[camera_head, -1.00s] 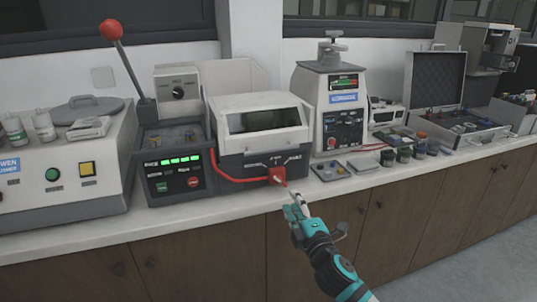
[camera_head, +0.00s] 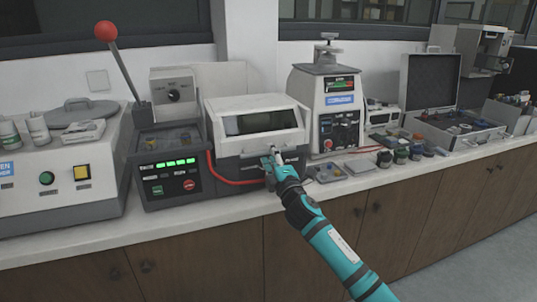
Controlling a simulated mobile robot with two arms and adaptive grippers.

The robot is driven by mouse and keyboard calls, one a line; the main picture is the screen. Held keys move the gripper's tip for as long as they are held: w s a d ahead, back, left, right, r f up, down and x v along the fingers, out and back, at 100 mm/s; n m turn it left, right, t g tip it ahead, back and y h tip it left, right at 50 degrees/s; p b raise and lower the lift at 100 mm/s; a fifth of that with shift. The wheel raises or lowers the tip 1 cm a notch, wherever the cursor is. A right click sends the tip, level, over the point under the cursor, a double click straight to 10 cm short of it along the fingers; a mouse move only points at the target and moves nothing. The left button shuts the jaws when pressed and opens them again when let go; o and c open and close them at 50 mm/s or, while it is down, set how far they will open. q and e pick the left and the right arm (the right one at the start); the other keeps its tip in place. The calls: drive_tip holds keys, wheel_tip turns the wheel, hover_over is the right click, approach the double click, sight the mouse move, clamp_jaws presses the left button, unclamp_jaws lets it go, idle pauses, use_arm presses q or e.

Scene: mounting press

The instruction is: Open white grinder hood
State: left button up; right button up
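The white grinder hood (camera_head: 225,106) is a boxy cover with a dark slanted window (camera_head: 258,123), on the machine in the middle of the counter. It looks closed, with its front edge down on the dark grey base (camera_head: 228,174). My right gripper (camera_head: 271,155) is at the lower front edge of the hood, right of its middle, by a light bar-like handle. I cannot tell whether it touches the handle or whether its fingers are open or shut. The gripper hides part of the base front, including the red fitting. My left gripper is not in view.
A lever with a red ball (camera_head: 106,31) rises from the control unit (camera_head: 170,180) at the left. A red hose (camera_head: 228,181) runs along the machine's front. A white press (camera_head: 335,105) stands at the right, with small trays and jars on the counter before it.

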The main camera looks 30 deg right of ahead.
drive_tip(key=shift+x, duration=1.1)
clamp_jaws()
drive_tip(key=shift+f, duration=0.2)
